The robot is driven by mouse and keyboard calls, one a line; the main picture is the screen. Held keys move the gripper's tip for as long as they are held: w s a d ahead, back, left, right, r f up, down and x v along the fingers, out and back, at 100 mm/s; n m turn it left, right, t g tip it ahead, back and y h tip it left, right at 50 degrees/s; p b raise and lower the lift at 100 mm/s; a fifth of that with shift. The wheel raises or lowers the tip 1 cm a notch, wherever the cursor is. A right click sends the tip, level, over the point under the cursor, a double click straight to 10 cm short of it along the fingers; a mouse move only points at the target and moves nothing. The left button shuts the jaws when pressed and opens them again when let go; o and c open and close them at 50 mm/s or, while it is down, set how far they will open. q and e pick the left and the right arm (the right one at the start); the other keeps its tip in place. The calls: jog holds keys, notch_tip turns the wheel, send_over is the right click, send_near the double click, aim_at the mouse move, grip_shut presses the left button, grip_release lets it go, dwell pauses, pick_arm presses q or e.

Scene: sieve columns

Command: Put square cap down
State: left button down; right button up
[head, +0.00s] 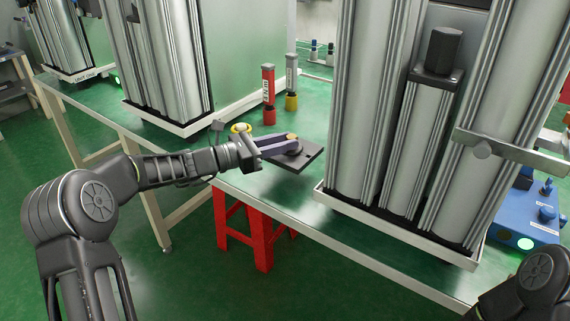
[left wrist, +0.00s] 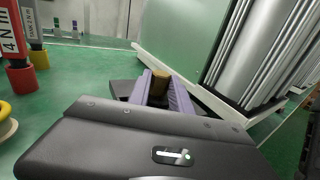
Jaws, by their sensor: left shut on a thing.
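My left gripper (head: 291,144) reaches over the front left corner of the green table. Its purple fingers are shut on the square cap (head: 308,156), a flat dark plate with a brass-coloured knob. In the left wrist view the knob (left wrist: 160,82) sits between the fingertips, and the plate is mostly hidden behind the gripper body. The cap looks roughly level and low over the table top; I cannot tell whether it touches. My right gripper is out of view.
Tall silver columns (head: 353,110) stand on a white-edged base right of the cap. A red-based tool (head: 269,95), a yellow-based tool (head: 291,84) and a yellow ring (head: 240,128) are behind the gripper. A red stool (head: 262,240) is below the table edge. A blue device (head: 530,212) is at right.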

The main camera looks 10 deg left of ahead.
aim_at(284, 159)
pick_arm(q)
jog(key=shift+f, duration=0.15)
jog(key=shift+f+b, duration=0.45)
jog(key=shift+f, duration=2)
jog(key=shift+f+b, duration=0.35)
jog(key=shift+f, duration=0.25)
jog(key=c, duration=1.2)
grip_release()
jog(key=shift+o, duration=0.2)
